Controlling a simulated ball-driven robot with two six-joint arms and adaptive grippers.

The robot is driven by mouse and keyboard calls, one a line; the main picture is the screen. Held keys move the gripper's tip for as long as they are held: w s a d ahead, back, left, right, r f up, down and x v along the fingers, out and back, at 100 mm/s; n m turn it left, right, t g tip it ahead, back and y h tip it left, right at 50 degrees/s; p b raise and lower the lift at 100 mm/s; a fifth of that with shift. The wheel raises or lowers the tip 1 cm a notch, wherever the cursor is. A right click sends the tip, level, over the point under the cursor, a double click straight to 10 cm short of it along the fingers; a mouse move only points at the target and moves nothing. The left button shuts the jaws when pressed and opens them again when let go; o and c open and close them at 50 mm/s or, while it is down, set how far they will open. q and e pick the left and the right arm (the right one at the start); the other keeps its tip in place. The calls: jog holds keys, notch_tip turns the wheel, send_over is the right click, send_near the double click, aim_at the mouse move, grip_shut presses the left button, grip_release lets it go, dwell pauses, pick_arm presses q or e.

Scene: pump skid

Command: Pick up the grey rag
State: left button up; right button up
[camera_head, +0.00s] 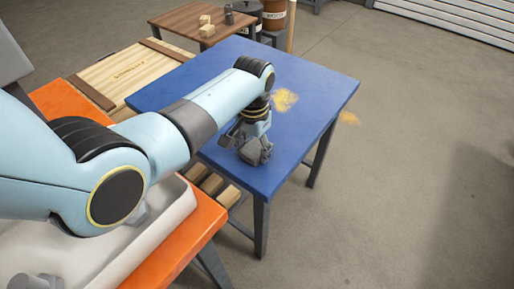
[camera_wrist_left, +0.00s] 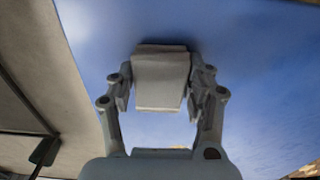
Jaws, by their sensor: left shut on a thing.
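The grey rag (camera_wrist_left: 160,78) shows in the left wrist view as a folded, block-like grey piece between the two fingers of my left gripper (camera_wrist_left: 158,98). The fingers are shut on its left and right sides. The blue table top (camera_wrist_left: 245,55) lies behind it; I cannot tell whether the rag touches it. In the head view my left gripper (camera_head: 254,150) points down at the front part of the blue table, and the rag is hard to tell from the grey fingers. My right gripper is not in view.
Yellow powdery patches lie on the blue table (camera_head: 284,99) and the floor (camera_head: 348,118). A wooden crate (camera_head: 125,75) and a brown table (camera_head: 190,22) with small blocks stand behind. An orange bench (camera_head: 185,245) with a white basin (camera_head: 165,222) is at front left. Open floor is right.

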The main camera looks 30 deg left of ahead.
aim_at(254, 149)
pick_arm(q)
jog(key=c, duration=0.3)
notch_tip(254, 149, up, 9)
jog(key=shift+r+p, duration=0.2)
jog(key=shift+p, duration=0.9)
jog(key=shift+r, duration=0.3)
jog(key=o, duration=0.5)
jog(key=shift+c, duration=0.2)
jog(key=c, duration=0.4)
jog(key=shift+o, duration=0.2)
jog(key=shift+s, duration=0.1)
